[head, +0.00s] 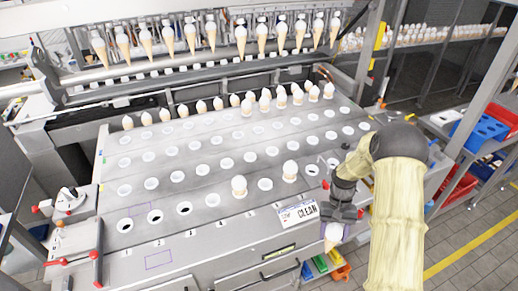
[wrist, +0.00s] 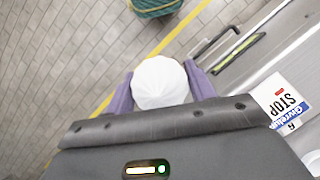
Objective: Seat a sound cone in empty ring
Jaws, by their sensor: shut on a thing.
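My gripper (head: 336,229) is shut on a white-topped cone (head: 331,237), beyond the front right edge of the table. In the wrist view, the cone's rounded white top (wrist: 160,82) sits between two purple fingers; its lower part is hidden there. The grey table (head: 218,218) carries rows of white rings. Empty rings with dark holes lie at the front left (head: 155,216), and another (head: 312,170) lies near my arm.
Several cones hang in a row from the machine (head: 169,40) at the back, above more cones standing in the back rings. A red-handled fixture (head: 75,247) stands at the left. A lettered sign (head: 298,213) is at the table's front edge. Shelves with bins (head: 488,130) stand right.

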